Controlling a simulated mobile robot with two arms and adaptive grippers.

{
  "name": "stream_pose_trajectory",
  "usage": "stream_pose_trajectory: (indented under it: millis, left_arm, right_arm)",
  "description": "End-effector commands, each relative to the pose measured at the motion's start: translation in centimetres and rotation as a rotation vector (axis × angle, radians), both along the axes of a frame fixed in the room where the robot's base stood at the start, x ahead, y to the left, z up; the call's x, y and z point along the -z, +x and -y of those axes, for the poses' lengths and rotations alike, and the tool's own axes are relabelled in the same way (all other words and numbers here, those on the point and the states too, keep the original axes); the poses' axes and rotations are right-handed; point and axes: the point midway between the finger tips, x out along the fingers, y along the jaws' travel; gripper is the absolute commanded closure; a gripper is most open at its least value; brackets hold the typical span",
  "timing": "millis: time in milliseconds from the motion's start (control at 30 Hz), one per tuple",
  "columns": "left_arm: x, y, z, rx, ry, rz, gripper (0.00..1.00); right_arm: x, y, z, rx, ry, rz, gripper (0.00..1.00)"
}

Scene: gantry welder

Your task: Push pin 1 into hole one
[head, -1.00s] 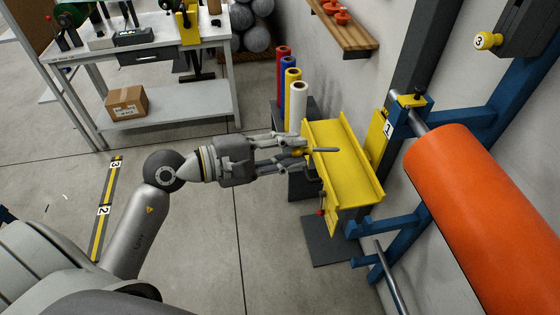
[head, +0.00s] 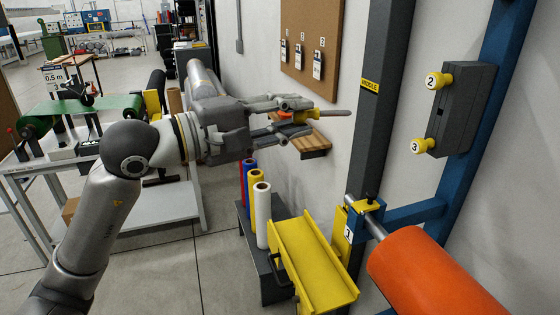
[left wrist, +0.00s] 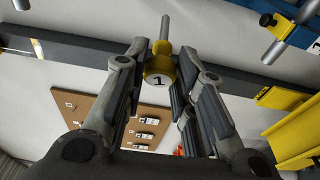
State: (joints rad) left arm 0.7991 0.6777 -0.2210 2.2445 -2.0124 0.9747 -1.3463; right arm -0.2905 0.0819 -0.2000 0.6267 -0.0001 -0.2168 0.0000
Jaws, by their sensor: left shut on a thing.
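My left gripper (head: 292,122) is shut on pin 1 (head: 302,116), which has a yellow knob and a thin grey shaft. The shaft sticks out to the right, about level in the head view, apart from the wall and post. In the left wrist view, pin 1 (left wrist: 158,70) sits between the fingertips, its knob's "1" facing the camera. A yellow bracket (head: 366,208) with a "1" tag (head: 348,234) stands lower right of the gripper, around the orange roll's shaft end. I cannot make out hole one itself. My right gripper is out of view.
A dark block (head: 455,110) on the blue frame holds yellow knobs 2 (head: 436,80) and 3 (head: 422,146).

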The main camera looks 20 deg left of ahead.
Motion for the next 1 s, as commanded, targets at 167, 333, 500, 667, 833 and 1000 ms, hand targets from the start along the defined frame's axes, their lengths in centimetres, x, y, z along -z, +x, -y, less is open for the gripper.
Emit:
stream_pose_trajectory:
  millis: [167,333,500,667,833,1000]
  left_arm:
    - [-5.4,-0.4,0.3,-0.032,0.024,0.063,1.00]
    - [-9.9,-1.1,0.4,-0.070,0.043,0.108,1.00]
    - [-14.2,-2.1,0.2,-0.115,0.063,0.148,1.00]
    - [-18.1,-3.3,-0.2,-0.161,0.082,0.184,1.00]
    - [-21.8,-4.7,-0.8,-0.214,0.103,0.215,1.00]
    - [-24.3,-5.9,-1.4,-0.252,0.121,0.234,1.00]
  right_arm:
    - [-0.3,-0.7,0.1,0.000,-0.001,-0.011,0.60]
    - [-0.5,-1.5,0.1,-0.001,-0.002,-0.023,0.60]
    - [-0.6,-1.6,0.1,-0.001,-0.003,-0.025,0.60]
    - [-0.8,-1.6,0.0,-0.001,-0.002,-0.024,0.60]
    - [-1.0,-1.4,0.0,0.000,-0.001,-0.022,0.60]
    - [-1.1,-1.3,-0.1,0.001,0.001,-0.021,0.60]
